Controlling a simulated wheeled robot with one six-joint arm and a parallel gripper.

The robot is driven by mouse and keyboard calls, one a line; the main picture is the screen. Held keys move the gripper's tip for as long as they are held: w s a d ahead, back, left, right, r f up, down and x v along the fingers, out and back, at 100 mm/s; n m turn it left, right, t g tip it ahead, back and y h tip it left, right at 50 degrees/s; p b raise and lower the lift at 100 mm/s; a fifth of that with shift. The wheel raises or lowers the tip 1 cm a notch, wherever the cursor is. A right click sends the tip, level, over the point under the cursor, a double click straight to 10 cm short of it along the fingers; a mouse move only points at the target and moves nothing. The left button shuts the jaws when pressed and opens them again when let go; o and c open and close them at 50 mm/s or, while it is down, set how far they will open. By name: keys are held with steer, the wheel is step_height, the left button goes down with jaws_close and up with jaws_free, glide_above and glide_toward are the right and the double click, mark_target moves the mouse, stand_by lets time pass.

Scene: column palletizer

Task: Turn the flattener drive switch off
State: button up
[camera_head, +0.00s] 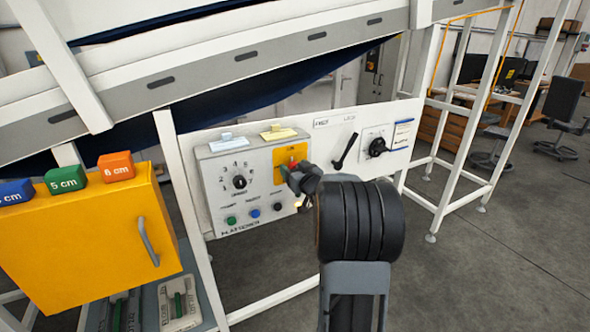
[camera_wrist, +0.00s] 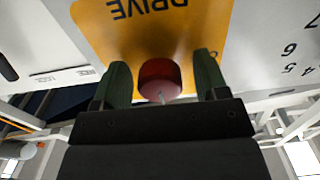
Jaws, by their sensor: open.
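The flattener drive switch is a red round knob (camera_wrist: 160,78) on a yellow plate (camera_wrist: 150,35) marked DRIVE, which appears upside down in the wrist view. A pale mark shows on the knob's near side. My gripper (camera_wrist: 163,72) is open, with one dark green finger on each side of the knob; I cannot tell if either finger touches it. In the head view the yellow plate (camera_head: 281,154) sits on the grey flattener control box (camera_head: 222,178), and my gripper (camera_head: 290,174) is in front of it, hiding most of the knob.
A dial (camera_head: 239,182) and several push buttons lie left of the drive plate. A black lever (camera_head: 346,150) and a rotary switch (camera_head: 377,147) are on the white panel to the right. A yellow cabinet (camera_head: 90,245) stands at left, and a sloped conveyor (camera_head: 235,58) runs above.

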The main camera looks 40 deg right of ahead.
steer(key=c, duration=0.9)
steer(key=shift+f, duration=0.1)
steer(key=n+b, duration=0.2)
steer(key=b, duration=0.1)
steer(key=shift+f+n+b, duration=0.15)
steer(key=shift+n+b, duration=0.15)
steer(key=shift+n, duration=0.1)
steer(key=n+b, duration=0.5)
steer(key=n, duration=0.1)
steer(key=shift+b, duration=0.3)
steer(key=n+b, duration=0.3)
steer(key=n, duration=0.1)
steer(key=shift+d+n, duration=0.1)
steer(key=shift+n, duration=0.3)
steer(key=n, duration=0.1)
steer(key=n+b, duration=0.2)
steer(key=n, duration=0.1)
steer(key=shift+r, duration=0.25)
steer(key=shift+r+n+b, duration=0.1)
steer(key=shift+n+b, duration=0.2)
steer(key=shift+b, duration=0.05)
steer(key=o, duration=0.9)
